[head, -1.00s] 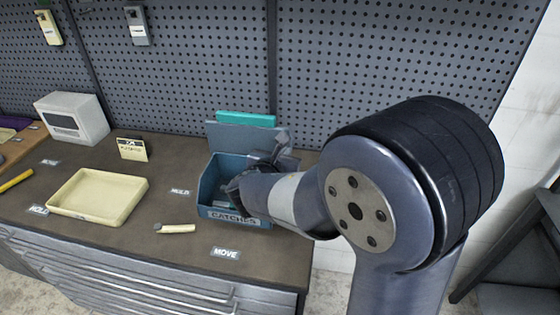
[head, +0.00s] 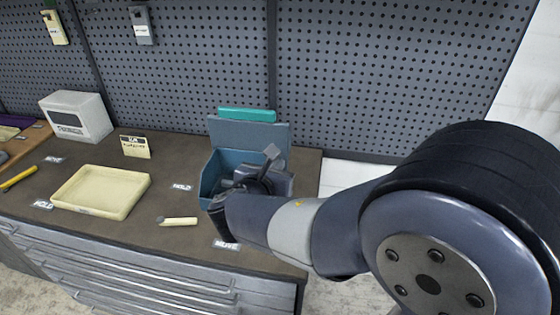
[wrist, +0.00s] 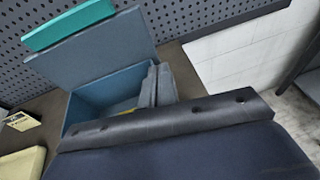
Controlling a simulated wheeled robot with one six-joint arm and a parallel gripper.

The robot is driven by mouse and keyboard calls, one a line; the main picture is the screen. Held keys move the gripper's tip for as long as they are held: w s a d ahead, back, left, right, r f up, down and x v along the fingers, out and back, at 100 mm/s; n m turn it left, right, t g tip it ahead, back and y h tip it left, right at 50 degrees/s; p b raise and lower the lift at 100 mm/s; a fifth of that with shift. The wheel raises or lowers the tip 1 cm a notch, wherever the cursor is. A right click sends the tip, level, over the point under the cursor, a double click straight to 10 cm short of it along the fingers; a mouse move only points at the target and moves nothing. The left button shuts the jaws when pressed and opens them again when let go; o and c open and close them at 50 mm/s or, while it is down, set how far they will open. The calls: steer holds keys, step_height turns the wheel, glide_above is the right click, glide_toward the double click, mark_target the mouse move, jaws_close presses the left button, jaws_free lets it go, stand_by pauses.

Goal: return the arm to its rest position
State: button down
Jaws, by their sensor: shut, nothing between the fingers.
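My gripper (wrist: 158,86) is shut and empty in the wrist view, with its fingers in front of the open blue bin. In the head view my arm reaches in from the right, and its wrist covers the bin's front and right part. The blue bin (head: 212,172) stands on the bench with its lid raised at the back; its inside shows in the wrist view (wrist: 105,97), with something small and yellow in it. I cannot tell how far the fingers are above the bin.
A cream tray (head: 78,205) and a small pale tool (head: 180,221) lie on the bench left of the bin. A sign card (head: 134,147), a white box (head: 76,117) and a yellow tool (head: 18,178) are farther left. A pegboard (head: 190,70) rises behind.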

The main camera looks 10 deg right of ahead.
steer(key=v, duration=0.4)
steer(key=shift+s+d+r, duration=0.1)
steer(key=shift+s, duration=0.3)
steer(key=shift+w, duration=0.1)
